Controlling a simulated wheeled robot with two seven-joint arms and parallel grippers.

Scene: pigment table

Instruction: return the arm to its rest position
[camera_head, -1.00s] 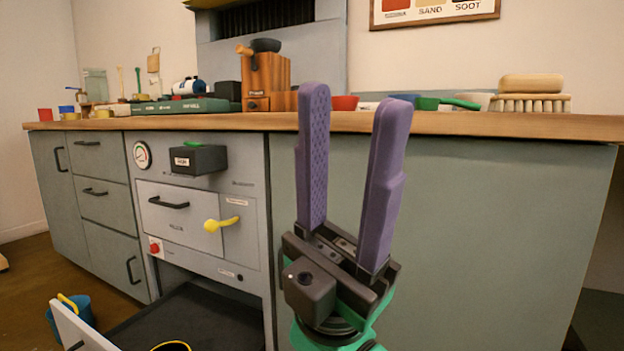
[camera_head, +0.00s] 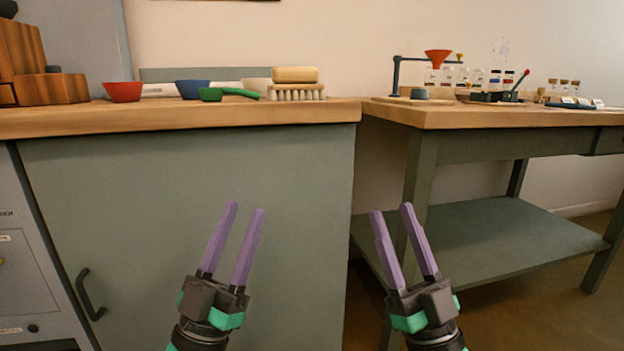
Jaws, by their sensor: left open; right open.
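My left gripper (camera_head: 245,210) is open and empty, its two purple fingers pointing up in front of the green-grey cabinet door. My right gripper (camera_head: 391,210) is also open and empty, its fingers pointing up in front of the gap between the cabinet and the side table. Both grippers are low in the view, side by side, below the counter edge, and appear apart from the furniture. Only the ends of the two arms show at the bottom of the view.
The wooden counter (camera_head: 190,120) holds a red bowl (camera_head: 123,92), a blue bowl (camera_head: 192,88), a green scoop (camera_head: 225,94) and a brush (camera_head: 296,92). The side table (camera_head: 455,113) at right bears an orange funnel (camera_head: 438,57) and several jars. A cabinet handle (camera_head: 88,294) sticks out at lower left.

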